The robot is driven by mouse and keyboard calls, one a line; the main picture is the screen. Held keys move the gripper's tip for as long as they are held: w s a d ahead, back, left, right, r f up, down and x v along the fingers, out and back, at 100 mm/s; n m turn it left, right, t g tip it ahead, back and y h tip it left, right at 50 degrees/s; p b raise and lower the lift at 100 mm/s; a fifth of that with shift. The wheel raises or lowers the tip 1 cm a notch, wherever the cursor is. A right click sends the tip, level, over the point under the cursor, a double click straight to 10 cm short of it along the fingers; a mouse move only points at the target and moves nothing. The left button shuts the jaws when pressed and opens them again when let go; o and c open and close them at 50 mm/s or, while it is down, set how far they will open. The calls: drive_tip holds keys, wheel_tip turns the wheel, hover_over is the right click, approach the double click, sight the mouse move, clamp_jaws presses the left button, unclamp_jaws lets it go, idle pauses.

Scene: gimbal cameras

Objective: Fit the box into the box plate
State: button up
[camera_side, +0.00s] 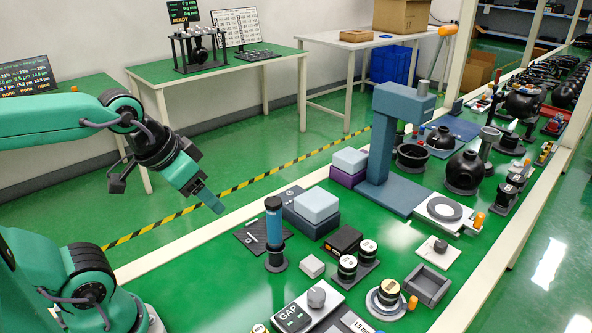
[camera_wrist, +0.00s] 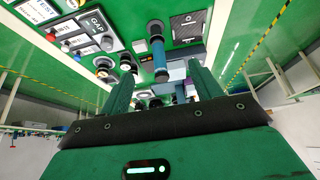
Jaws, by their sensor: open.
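A small pale grey box (camera_side: 312,266) lies on the green bench, right of the blue cylinder in the side view. A grey square plate with a raised rim and a hollow middle (camera_side: 428,285), which looks like the box plate, lies farther right and appears empty. My gripper (camera_side: 216,205) is up in the air over the left edge of the bench, apart from both. In the wrist view my gripper (camera_wrist: 160,72) has its two fingers spread with nothing held between them.
A blue upright cylinder (camera_side: 273,232) stands between my gripper and the box. Light blue blocks (camera_side: 316,205) and a tall blue-grey column (camera_side: 379,145) stand behind.

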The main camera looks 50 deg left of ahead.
drive_tip(key=shift+w, duration=0.1)
drive_tip(key=g, duration=0.5)
hover_over(344, 237)
drive_tip(key=shift+n, duration=0.3)
drive_tip(key=f, duration=1.4)
drive_tip(key=shift+s+a+f, duration=0.2)
drive_tip(key=shift+s+f, duration=0.05)
drive_tip(key=shift+f, duration=0.1)
drive_tip(key=shift+w+d+f+g, duration=0.15)
drive_tip(key=shift+w+f+g, duration=0.15)
drive_tip(key=shift+f, duration=1.5)
